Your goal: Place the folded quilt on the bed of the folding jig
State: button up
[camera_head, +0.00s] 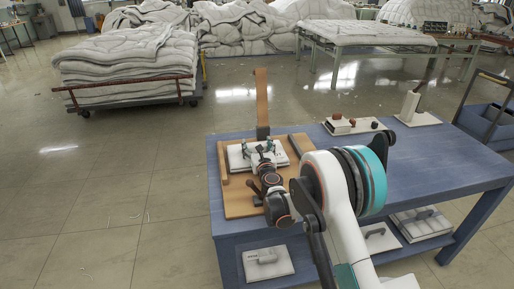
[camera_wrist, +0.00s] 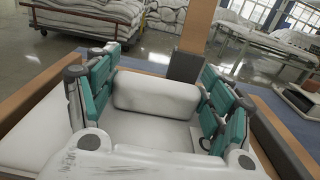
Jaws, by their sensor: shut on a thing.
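The folding jig is a wooden board (camera_head: 240,204) with low side rails and a tall upright slat (camera_head: 262,100) on the blue table. The folded quilt (camera_head: 238,158) is a flat white slab over the jig bed, between its rails. In the wrist view its raised white roll (camera_wrist: 156,92) lies between the teal fingers of my gripper (camera_wrist: 160,80). My gripper also shows in the head view (camera_head: 260,150), low over the jig. It is shut on the quilt's roll. I cannot tell whether the slab's underside touches the bed.
The blue table (camera_head: 432,160) has a bare right half. A small tray of parts (camera_head: 355,127) and a white stand (camera_head: 410,106) are at its back edge. White pads with grey handles (camera_head: 268,264) lie on the lower shelf. A duvet-loaded cart (camera_head: 128,65) stands back left.

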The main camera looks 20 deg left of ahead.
jog(key=o, duration=1.6)
jog(key=shift+f, duration=0.1)
jog(key=shift+c, duration=0.2)
jog(key=shift+s+d, duration=0.1)
jog(key=p+v, duration=0.1)
jog(key=v, duration=0.2)
jog(key=p+v, duration=0.1)
jog(key=v, duration=0.2)
jog(key=shift+r, duration=0.25)
jog(key=shift+s+d+f, duration=0.1)
jog(key=shift+s+d, duration=0.25)
jog(key=shift+s, duration=0.15)
